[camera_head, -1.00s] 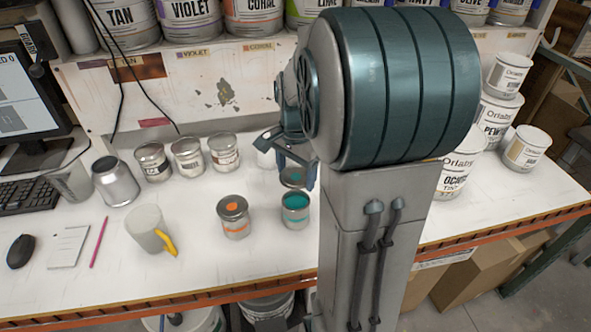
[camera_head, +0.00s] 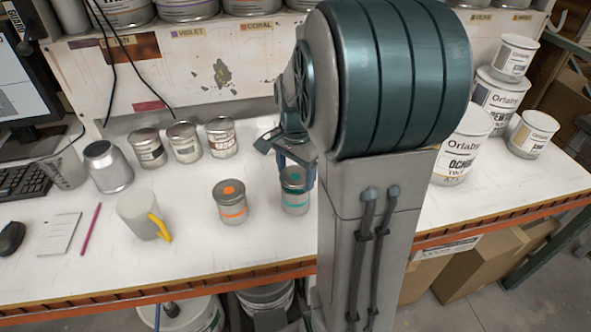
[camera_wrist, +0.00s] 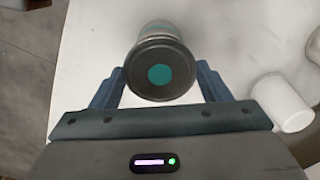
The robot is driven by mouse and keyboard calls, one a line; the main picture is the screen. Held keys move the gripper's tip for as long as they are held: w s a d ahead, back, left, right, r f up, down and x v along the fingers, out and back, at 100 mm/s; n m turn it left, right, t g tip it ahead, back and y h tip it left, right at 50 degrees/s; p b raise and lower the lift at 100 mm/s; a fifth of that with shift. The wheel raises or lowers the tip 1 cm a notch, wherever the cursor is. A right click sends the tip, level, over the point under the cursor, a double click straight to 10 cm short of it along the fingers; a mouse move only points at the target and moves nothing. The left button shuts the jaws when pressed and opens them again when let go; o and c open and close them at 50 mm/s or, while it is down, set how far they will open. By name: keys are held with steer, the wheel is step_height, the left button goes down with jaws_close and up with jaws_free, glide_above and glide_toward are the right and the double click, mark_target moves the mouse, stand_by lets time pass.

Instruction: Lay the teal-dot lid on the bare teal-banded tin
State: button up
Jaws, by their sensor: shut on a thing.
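The teal-dot lid (camera_head: 293,175) is a dark grey disc with a teal dot. In the head view it covers the top of the teal-banded tin (camera_head: 295,200), and no teal paint shows. In the wrist view the lid (camera_wrist: 160,76) is between my fingers, with the tin (camera_wrist: 158,29) beyond and under it. My gripper (camera_head: 296,167) is shut on the lid at its rim; its fingers also show in the wrist view (camera_wrist: 161,84). Whether the lid lies flush on the rim or just above it, I cannot tell.
An orange-dot lidded tin (camera_head: 230,202) stands close to the left. A grey mug (camera_head: 139,213) with a yellow handle is further left. Several small tins (camera_head: 184,140) stand behind. A white cup (camera_wrist: 283,102) is right of my gripper in the wrist view.

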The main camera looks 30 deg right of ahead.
steer(key=shift+f+b, duration=0.6)
steer(key=shift+f, duration=0.2)
steer(key=shift+r, duration=0.1)
steer(key=o, duration=1)
step_height(320, 180, up, 14)
steer(key=s+a+f+n+t, duration=0.3)
steer(key=s+a+f+n, duration=0.5)
steer(key=s+a+n, duration=0.4)
steer(key=shift+s+f+n, duration=0.35)
steer(key=shift+n, duration=0.65)
